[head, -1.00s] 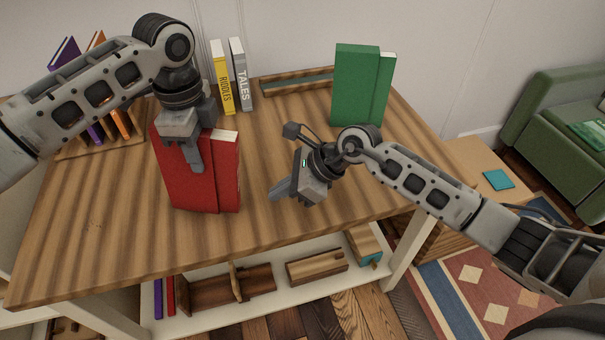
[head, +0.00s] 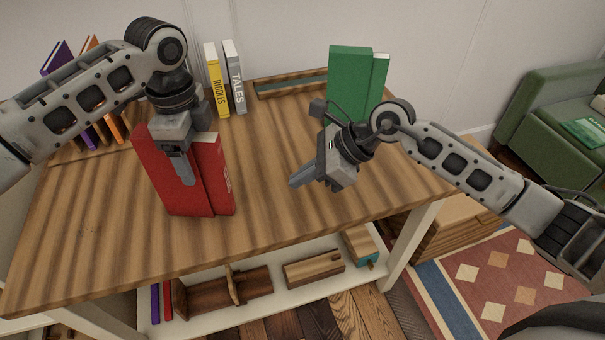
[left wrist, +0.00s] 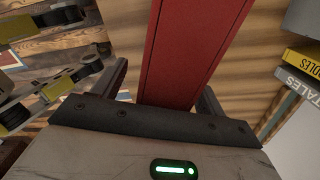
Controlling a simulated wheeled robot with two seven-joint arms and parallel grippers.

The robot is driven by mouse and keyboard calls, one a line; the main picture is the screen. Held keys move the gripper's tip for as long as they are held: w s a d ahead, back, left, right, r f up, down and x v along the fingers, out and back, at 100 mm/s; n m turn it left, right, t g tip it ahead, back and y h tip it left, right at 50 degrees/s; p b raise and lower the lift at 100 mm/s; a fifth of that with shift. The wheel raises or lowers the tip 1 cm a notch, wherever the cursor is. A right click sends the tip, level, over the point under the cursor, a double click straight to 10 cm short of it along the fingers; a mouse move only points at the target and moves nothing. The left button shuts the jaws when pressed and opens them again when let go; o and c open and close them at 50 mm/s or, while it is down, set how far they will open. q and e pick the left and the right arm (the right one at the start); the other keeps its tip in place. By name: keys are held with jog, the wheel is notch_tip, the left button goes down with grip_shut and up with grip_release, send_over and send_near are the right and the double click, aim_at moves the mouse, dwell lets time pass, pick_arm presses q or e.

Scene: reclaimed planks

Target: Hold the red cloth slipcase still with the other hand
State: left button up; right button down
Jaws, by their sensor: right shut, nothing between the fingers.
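The red cloth slipcase (head: 168,175) stands near the table's front left, leaning to the left, with a red book (head: 216,172) showing at its right side. My left gripper (head: 184,168) is at its upper part, one finger in front of the case. In the left wrist view the red case (left wrist: 190,50) passes between the fingers of my left gripper (left wrist: 162,85). A gap shows beside the left finger; the right finger is close to or touching the case. My right gripper (head: 300,180) is shut and empty, above the table to the right of the slipcase, apart from it.
A green slipcase (head: 348,80) with a book stands at the back right, by a low wooden rack (head: 290,86). Yellow and grey books (head: 216,82) stand at the back wall. Purple and orange books (head: 56,58) are at the back left. The table (head: 270,215) is clear in the middle.

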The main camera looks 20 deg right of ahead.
pick_arm(q)
notch_tip(320, 180, up, 7)
jog(key=p, duration=0.9)
jog(key=shift+r, duration=0.1)
jog(key=o, duration=0.6)
jog(key=shift+c, duration=0.2)
notch_tip(320, 180, up, 12)
